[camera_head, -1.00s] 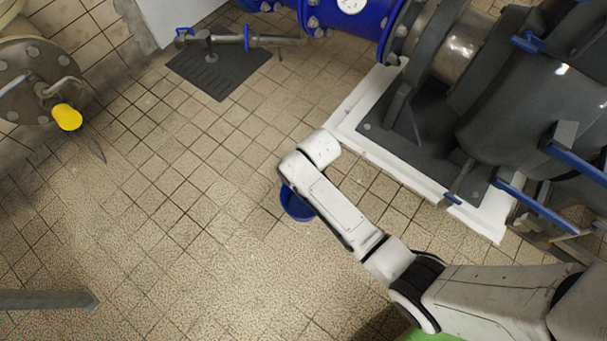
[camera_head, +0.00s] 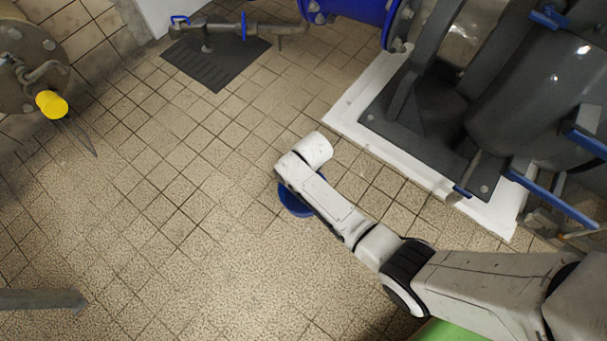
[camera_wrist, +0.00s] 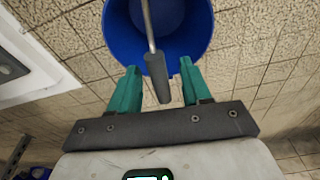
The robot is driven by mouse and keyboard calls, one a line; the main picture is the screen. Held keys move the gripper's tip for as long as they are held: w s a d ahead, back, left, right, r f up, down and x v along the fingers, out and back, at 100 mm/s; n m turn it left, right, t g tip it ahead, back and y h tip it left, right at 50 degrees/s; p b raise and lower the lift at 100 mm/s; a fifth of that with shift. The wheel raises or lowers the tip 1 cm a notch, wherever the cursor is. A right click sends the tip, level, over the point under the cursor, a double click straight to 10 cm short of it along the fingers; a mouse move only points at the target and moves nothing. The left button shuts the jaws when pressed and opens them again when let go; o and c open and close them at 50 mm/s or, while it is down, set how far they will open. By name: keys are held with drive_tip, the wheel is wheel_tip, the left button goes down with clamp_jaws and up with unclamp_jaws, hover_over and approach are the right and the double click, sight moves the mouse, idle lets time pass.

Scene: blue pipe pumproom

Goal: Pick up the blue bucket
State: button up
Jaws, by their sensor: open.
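The blue bucket (camera_head: 290,203) stands on the tiled floor in the head view, partly hidden under my white arm. In the wrist view the bucket (camera_wrist: 186,24) fills the top middle, and I look into its open mouth. Its handle has a thin metal wire and a dark grip (camera_wrist: 158,78). My gripper (camera_wrist: 160,80) shows in the wrist view with two green fingers, open. The handle's grip lies between the fingers, with a gap on either side. In the head view the gripper itself is hidden by the arm.
A white plinth (camera_head: 345,113) with a dark pump (camera_head: 540,110) and blue levers stands to the right of the bucket. A dark floor plate with a pipe (camera_head: 215,65) lies at the back. A yellow-handled valve (camera_head: 52,104) is at the left. The floor left of the bucket is clear.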

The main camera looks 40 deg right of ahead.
drive_tip(key=shift+f, duration=0.4)
drive_tip(key=shift+r, duration=0.1)
clamp_jaws()
idle(0.3)
